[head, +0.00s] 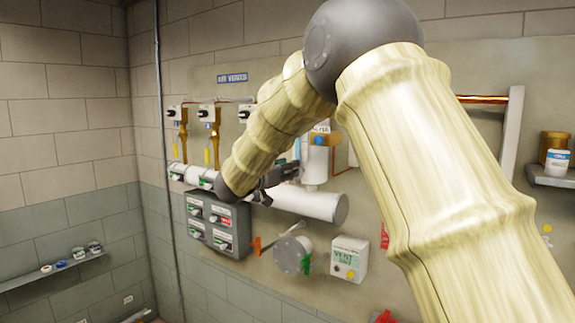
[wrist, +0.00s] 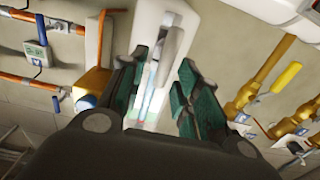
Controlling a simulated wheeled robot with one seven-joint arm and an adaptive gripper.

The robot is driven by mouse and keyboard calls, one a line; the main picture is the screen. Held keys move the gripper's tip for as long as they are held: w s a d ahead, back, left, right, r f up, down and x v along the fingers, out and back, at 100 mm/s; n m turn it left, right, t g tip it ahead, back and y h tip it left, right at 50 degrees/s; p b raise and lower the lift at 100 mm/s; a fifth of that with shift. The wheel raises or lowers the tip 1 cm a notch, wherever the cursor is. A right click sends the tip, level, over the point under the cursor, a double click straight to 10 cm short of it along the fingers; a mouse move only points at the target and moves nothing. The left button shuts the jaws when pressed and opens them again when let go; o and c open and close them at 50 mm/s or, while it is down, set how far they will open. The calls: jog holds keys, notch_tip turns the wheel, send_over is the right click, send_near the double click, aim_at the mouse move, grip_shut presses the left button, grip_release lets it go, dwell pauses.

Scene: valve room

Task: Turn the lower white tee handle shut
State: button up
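In the wrist view a pale grey-white handle (wrist: 168,58) lies lengthwise between my fingertips, in front of a white body (wrist: 155,18). It looks like a white tee handle, but I cannot tell whether it is the lower one. My gripper (wrist: 165,72) is open, with green-padded fingers on both sides of the handle; I see no clear grip on it. In the head view my gripper (head: 280,177) is at the wall, beside an upright white cylinder with a blue fitting (head: 318,160). My arm hides much of that area, and the tee handle cannot be made out there.
A grey switch panel (head: 216,226) sits below my gripper, near a horizontal white cylinder (head: 318,206). A round flange (head: 290,256) and a white display box (head: 349,259) are lower right. Brass valves with yellow levers (wrist: 258,85) stand right in the wrist view; copper pipe runs left.

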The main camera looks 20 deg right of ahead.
jog(key=shift+w+d, duration=0.1)
grip_shut()
jog(key=shift+d, duration=0.1)
